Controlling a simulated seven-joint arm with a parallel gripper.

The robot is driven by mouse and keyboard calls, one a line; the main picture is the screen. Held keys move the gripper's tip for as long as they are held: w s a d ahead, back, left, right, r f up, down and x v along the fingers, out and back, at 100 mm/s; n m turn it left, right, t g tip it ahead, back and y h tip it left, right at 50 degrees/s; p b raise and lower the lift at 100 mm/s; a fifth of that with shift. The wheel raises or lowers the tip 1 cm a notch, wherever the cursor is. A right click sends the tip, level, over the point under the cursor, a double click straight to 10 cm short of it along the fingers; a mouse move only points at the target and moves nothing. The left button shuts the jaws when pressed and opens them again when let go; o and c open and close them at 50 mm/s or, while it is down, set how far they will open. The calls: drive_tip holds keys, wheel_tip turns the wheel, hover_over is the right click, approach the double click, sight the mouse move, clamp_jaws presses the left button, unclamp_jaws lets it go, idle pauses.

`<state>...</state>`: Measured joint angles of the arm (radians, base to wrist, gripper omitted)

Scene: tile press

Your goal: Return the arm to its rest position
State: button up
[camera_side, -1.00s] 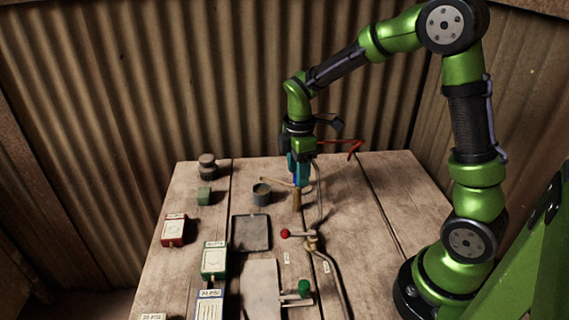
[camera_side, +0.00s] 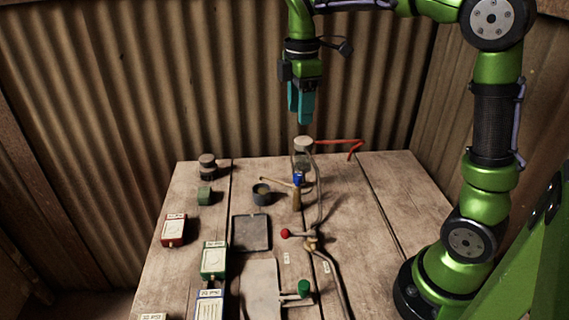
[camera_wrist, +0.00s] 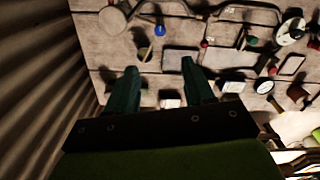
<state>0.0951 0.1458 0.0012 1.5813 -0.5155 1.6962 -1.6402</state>
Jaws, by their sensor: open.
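My gripper (camera_side: 300,118) hangs high above the back of the table in the side view, fingers pointing down. It is clear of everything on the table. In the wrist view its two teal fingers (camera_wrist: 160,72) are spread apart with nothing between them. Below it stands a grey cylinder (camera_side: 303,146) with a pale top. In front of that is a small blue piece (camera_side: 298,179) above a brown post; the blue piece also shows in the wrist view (camera_wrist: 159,30).
The wooden table (camera_side: 365,215) holds a dark tile plate (camera_side: 250,233), a grey cup (camera_side: 261,194), a green block (camera_side: 205,196), a red box (camera_side: 173,229), a green box (camera_side: 213,259), a red-knobbed lever (camera_side: 285,233) and a green knob (camera_side: 304,287). A corrugated wall (camera_side: 120,90) stands behind. The table's right side is mostly clear.

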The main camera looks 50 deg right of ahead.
drive_tip(key=s+a+f+m+t+y, duration=0.1)
drive_tip(key=s+a+m+t, duration=0.2)
drive_tip(key=s+m, duration=0.4)
drive_tip(key=s+a+f+m+t+y, duration=0.1)
drive_tip(key=s+a+m+t, duration=0.3)
drive_tip(key=s+m, duration=0.3)
drive_tip(key=shift+s+f+m, duration=0.15)
drive_tip(key=shift+s+m, duration=0.15)
drive_tip(key=shift+m, duration=0.6)
